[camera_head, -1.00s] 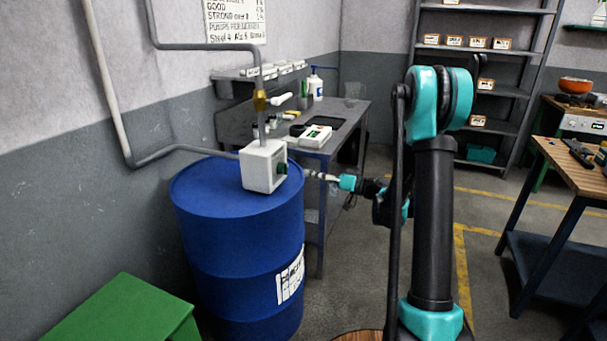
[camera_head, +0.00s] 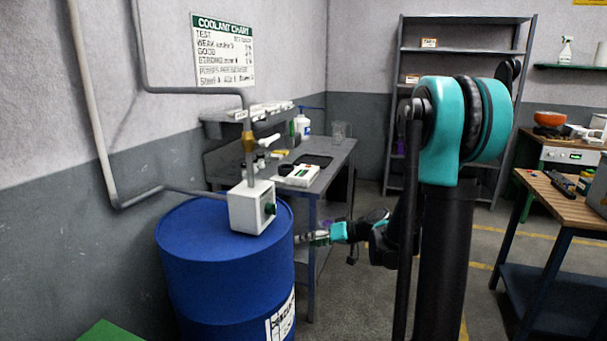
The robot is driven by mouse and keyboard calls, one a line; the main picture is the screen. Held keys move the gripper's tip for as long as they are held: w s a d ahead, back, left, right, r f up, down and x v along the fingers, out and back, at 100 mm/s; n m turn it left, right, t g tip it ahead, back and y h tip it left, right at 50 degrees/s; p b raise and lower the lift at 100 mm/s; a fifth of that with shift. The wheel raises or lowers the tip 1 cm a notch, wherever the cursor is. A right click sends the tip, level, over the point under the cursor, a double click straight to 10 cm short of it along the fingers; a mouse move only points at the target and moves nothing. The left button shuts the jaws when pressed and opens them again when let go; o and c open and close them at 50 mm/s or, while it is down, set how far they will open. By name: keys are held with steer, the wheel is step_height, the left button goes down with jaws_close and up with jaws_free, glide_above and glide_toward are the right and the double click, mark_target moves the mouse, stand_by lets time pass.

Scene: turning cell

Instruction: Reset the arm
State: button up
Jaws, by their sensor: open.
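My arm stands in the right middle of the head view, a dark upright link with teal joints. Its forearm points left toward the blue drum. My gripper (camera_head: 305,238) is small in the picture, just right of the drum's upper edge, with nothing visible in it. It is open, though the gap between its fingers is hard to make out. From this angle I cannot tell how far it is from the drum.
A blue drum (camera_head: 185,275) carries a white box (camera_head: 245,212) with a green knob, below a pipe. A grey bench (camera_head: 335,160) stands behind. A wooden-topped table (camera_head: 560,205) is at right, shelves (camera_head: 460,50) at back. Floor between is clear.

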steer(key=s+d+f+m+h, duration=0.2)
steer(key=s+d+f+h, duration=0.2)
steer(key=s+d, duration=0.4)
steer(key=s+d+f+m+g+h, duration=0.1)
steer(key=s+d+f+h, duration=0.3)
steer(key=s, duration=1)
steer(key=d+m+h, duration=0.1)
steer(key=d+h, duration=0.2)
steer(key=d, duration=0.2)
steer(key=shift+s+f+m, duration=0.15)
steer(key=shift+s+m, duration=0.15)
steer(key=shift+s, duration=0.1)
